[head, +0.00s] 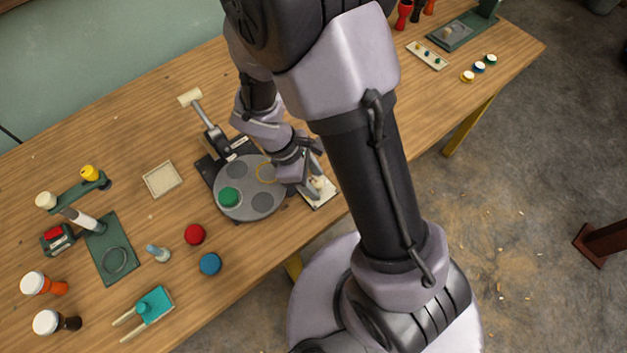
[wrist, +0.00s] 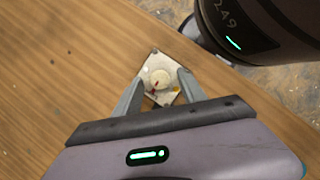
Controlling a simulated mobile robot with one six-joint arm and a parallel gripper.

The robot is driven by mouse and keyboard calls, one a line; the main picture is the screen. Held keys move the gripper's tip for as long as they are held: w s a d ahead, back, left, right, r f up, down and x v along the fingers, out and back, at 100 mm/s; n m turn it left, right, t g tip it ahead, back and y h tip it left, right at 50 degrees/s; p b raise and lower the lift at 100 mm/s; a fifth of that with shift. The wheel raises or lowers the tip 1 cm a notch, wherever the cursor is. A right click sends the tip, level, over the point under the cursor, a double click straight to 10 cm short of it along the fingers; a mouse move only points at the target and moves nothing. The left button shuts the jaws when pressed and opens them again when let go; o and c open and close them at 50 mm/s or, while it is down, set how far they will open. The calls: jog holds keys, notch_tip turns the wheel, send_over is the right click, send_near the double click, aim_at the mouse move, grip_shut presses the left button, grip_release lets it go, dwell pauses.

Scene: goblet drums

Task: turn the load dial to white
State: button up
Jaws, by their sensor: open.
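The load dial is a cream round knob (wrist: 160,78) on a small pale plate (wrist: 153,62) at the table's front edge. A red mark shows at the knob's lower left, and a yellow spot lies on the plate at its lower right. Which mark the dial points to is too small to tell. My gripper (wrist: 161,84) is open, with one finger on each side of the knob; whether they touch it I cannot tell. In the head view my gripper (head: 311,178) partly covers the plate (head: 323,198).
Left of the dial is a grey turntable (head: 240,204) with a green disc (head: 229,196) on it. A red disc (head: 194,234) and a blue disc (head: 210,264) lie farther left. The bare wooden table (wrist: 70,65) surrounds the dial plate, with the table edge close by.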

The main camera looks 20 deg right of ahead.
grip_shut()
jog(key=shift+r+m+p, duration=0.1)
jog(key=shift+m+p, duration=0.25)
jog(key=shift+m, duration=0.05)
jog(key=m+g+p, duration=0.1)
jog(key=m, duration=0.1)
jog(key=shift+w+d+r+m+y+p, duration=0.1)
jog(key=shift+m+y+p, duration=0.2)
jog(key=shift+m+y, duration=0.1)
jog(key=m, duration=0.2)
jog(key=m+g+y+p, duration=0.1)
jog(key=m, duration=0.1)
jog(key=shift+w+d+m+y+p, duration=0.15)
jog(key=shift+m+y+p, duration=0.15)
jog(key=m, duration=0.2)
jog(key=m+y, duration=0.1)
jog(key=m, duration=0.1)
jog(key=shift+d+m+y+p, duration=0.15)
jog(key=shift+m+y+p, duration=0.15)
jog(key=m+y, duration=0.2)
jog(key=m, duration=0.2)
jog(key=shift+d+m, duration=0.15)
jog(key=shift+m, duration=0.55)
